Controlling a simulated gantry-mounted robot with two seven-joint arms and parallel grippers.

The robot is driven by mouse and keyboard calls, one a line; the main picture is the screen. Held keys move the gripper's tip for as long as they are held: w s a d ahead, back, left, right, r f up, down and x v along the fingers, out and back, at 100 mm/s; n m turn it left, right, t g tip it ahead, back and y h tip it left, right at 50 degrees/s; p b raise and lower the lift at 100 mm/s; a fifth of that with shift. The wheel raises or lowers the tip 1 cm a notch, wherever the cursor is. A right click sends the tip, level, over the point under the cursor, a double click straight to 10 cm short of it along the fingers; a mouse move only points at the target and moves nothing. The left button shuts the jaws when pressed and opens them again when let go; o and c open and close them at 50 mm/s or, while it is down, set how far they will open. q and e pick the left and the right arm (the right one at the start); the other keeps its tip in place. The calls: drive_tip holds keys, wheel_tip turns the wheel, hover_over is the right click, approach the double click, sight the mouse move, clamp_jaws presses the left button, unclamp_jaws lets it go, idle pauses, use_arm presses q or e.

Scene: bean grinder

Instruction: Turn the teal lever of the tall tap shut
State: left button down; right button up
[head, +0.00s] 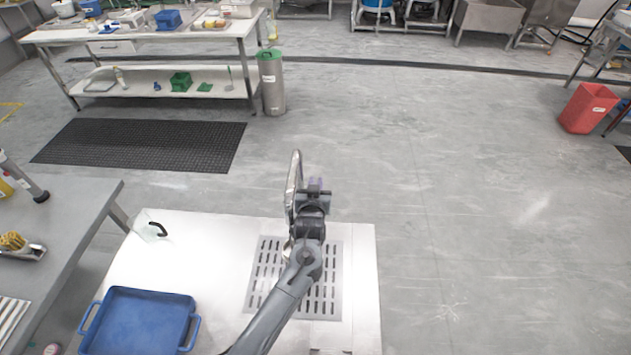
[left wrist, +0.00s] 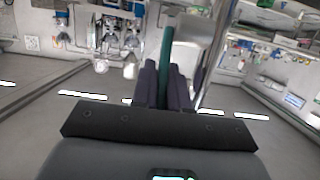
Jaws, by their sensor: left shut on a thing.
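The tall chrome tap (head: 294,185) rises from the counter by the slotted drain plate, with a curved top. My left gripper (head: 318,186) is right beside it, on its right side in the head view, and hides part of it. In the left wrist view the teal lever (left wrist: 166,52) stands between the two dark fingers of the left gripper (left wrist: 163,78), which are shut on it. The chrome pipe of the tap (left wrist: 214,55) shows just right of the fingers there. The lever is hidden in the head view. My right gripper is not in view.
A blue tray (head: 140,322) lies on the white counter (head: 215,250), left of the slotted drain plate (head: 334,290). A clear container with a black handle (head: 157,230) is at the counter's back left corner.

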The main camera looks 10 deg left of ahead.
use_arm(q)
drive_tip(key=c, duration=1.2)
unclamp_jaws()
drive_tip(key=shift+s, duration=0.1)
drive_tip(key=shift+s+r, duration=0.15)
drive_tip(key=shift+s, duration=0.25)
drive_tip(key=f+v, duration=0.1)
drive_tip(key=v, duration=0.3)
drive_tip(key=f+p+v, duration=0.1)
drive_tip(key=v, duration=0.4)
drive_tip(key=f+p+v, duration=0.1)
drive_tip(key=v, duration=0.3)
drive_tip(key=shift+s+d+r, duration=0.1)
drive_tip(key=shift+s+r, duration=0.05)
drive_tip(key=shift+s, duration=0.55)
